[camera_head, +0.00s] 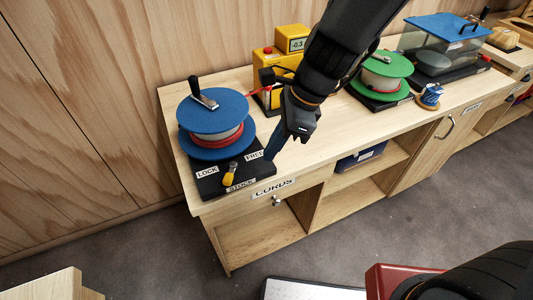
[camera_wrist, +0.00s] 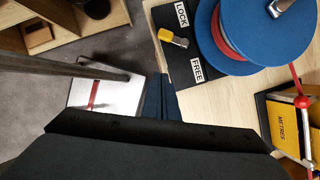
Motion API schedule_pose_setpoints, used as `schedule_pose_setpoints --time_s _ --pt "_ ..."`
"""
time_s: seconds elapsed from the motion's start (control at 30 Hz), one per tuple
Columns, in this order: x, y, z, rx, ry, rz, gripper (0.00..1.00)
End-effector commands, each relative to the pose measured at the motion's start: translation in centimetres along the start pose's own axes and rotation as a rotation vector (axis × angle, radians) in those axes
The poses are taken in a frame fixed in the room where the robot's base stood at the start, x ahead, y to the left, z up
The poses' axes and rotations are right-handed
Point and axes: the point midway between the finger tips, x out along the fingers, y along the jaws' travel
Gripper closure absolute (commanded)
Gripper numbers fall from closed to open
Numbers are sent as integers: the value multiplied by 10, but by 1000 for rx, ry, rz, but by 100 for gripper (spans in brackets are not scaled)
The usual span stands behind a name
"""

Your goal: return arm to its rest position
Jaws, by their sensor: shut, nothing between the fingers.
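My gripper (camera_head: 273,154) hangs at the right of the blue cord reel, with its blue fingers together and nothing between them. Its fingers also show in the wrist view (camera_wrist: 159,97), in front of the bench's edge. The blue reel (camera_head: 213,112) with red cord stands on a black base labelled LOCK, FREE and STOCK. A yellow lever (camera_head: 229,174) sits on that base, and it also shows in the wrist view (camera_wrist: 173,38). My arm passes over the bench from the top of the head view and hides part of it.
The wooden bench (camera_head: 330,135) carries a yellow meter (camera_head: 293,40), a green reel (camera_head: 383,72), a small blue spool (camera_head: 430,95) and a clear box with a blue lid (camera_head: 445,27). A blue bin (camera_head: 361,156) sits in an open shelf. Grey floor lies in front.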

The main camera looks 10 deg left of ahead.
Motion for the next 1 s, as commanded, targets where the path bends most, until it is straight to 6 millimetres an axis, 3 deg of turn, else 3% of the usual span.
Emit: schedule_pose_setpoints --time_s 0.53,0.63,0.77,1.0 --pt "-2 0 -1 0 1 0 100" --pt "-3 -1 -9 -37 12 -5 100" --pt "-11 -4 -49 -231 71 -21 100" --pt "-38 2 -163 -857 270 24 100"
